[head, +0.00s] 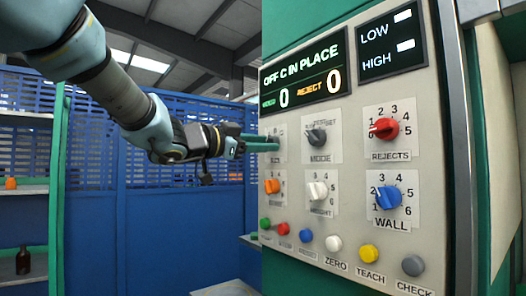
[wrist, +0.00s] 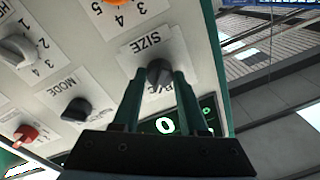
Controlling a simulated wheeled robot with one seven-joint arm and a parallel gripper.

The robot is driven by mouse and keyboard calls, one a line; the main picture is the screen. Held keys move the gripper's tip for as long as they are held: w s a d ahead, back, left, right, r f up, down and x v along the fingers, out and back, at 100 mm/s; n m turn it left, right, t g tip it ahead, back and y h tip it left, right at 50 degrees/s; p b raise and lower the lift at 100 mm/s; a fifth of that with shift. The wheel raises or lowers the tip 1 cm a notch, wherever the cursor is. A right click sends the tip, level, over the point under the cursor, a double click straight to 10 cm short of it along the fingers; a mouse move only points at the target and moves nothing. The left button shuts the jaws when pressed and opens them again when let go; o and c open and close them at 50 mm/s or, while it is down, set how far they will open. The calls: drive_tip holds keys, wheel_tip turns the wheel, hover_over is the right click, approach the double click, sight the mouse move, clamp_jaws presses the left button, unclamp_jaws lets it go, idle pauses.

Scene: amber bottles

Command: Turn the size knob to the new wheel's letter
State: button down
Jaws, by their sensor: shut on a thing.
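The size knob (wrist: 159,71) is dark grey and sits on a white plate marked SIZE in the wrist view. My gripper (wrist: 158,80) has its two green fingers on either side of this knob and is shut on it. The letters round the knob are mostly covered by the fingers, so I cannot tell which one it points to. In the head view my gripper (head: 273,143) reaches the panel's upper left dial, and its fingers hide the knob there. The display (head: 303,72) reads OFF C IN PLACE, with zeros below.
Close by on the panel (head: 352,135) are the dark MODE knob (head: 317,137), red REJECTS knob (head: 384,129), orange knob (head: 272,186), white knob (head: 318,190) and blue WALL knob (head: 388,197). Several coloured buttons line the bottom.

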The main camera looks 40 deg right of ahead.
drive_tip(key=shift+m, duration=0.3)
drive_tip(key=shift+c, duration=2.2)
unclamp_jaws()
drive_tip(key=a+b, duration=0.2)
drive_tip(key=a, duration=0.8)
drive_tip(key=shift+a+f+b, duration=0.3)
drive_tip(key=shift+a, duration=0.1)
drive_tip(key=shift+w, duration=0.1)
